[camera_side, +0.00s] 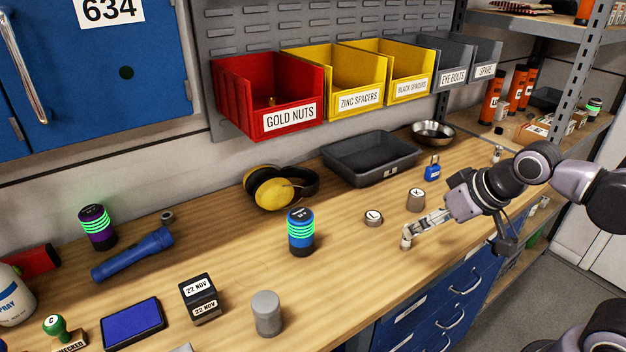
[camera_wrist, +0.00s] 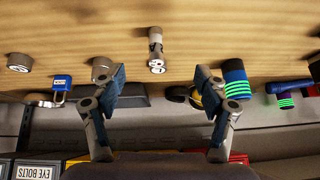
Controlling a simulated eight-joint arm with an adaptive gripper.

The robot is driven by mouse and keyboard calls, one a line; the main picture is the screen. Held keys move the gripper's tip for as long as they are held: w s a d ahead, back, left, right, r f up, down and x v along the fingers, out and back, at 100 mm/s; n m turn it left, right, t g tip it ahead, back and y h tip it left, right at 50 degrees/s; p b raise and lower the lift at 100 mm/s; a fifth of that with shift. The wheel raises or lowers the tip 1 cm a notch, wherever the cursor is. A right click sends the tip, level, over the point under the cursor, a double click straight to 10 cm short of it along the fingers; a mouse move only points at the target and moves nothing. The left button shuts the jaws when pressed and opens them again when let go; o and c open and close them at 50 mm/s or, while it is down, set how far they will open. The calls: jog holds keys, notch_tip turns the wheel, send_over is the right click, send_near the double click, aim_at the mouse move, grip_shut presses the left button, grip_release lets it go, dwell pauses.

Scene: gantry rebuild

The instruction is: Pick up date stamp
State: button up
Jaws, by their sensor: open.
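The date stamp (camera_side: 201,300) is a small black block with white "22 NOV" labels on its top and front. It stands on the wooden bench at the lower left of the side view, right of a blue ink pad (camera_side: 133,322). I cannot make it out in the wrist view. My gripper (camera_side: 422,228) is low over the right part of the bench, well to the right of the stamp. In the wrist view my gripper (camera_wrist: 160,76) has its two fingers spread, with nothing held between them.
A grey cylinder (camera_side: 267,312) stands right of the stamp; a blue canister (camera_side: 301,232) stands behind. A flashlight (camera_side: 132,254), earmuffs (camera_side: 280,187) and black tray (camera_side: 370,158) lie farther back. A small grey cylindrical thing (camera_wrist: 156,48) is near my fingers. Bench between gripper and grey cylinder is clear.

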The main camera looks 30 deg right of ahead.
jog(key=w+a+r+m+g, duration=0.2)
jog(key=w+a+r+m, duration=0.2)
jog(key=w+a+r, duration=0.3)
jog(key=m+g, duration=0.5)
jog(key=m, duration=0.8)
send_near(197, 287)
jog(key=shift+w+f, duration=0.2)
jog(key=shift+f, duration=0.1)
jog(key=shift+s+a+f, duration=0.1)
jog(key=shift+a+f, duration=0.05)
jog(key=shift+a, duration=0.05)
jog(key=shift+a+f, duration=0.1)
jog(key=shift+f, duration=0.2)
jog(key=shift+s+f, duration=0.2)
jog(key=shift+f, duration=4.9)
jog(key=c, duration=1.3)
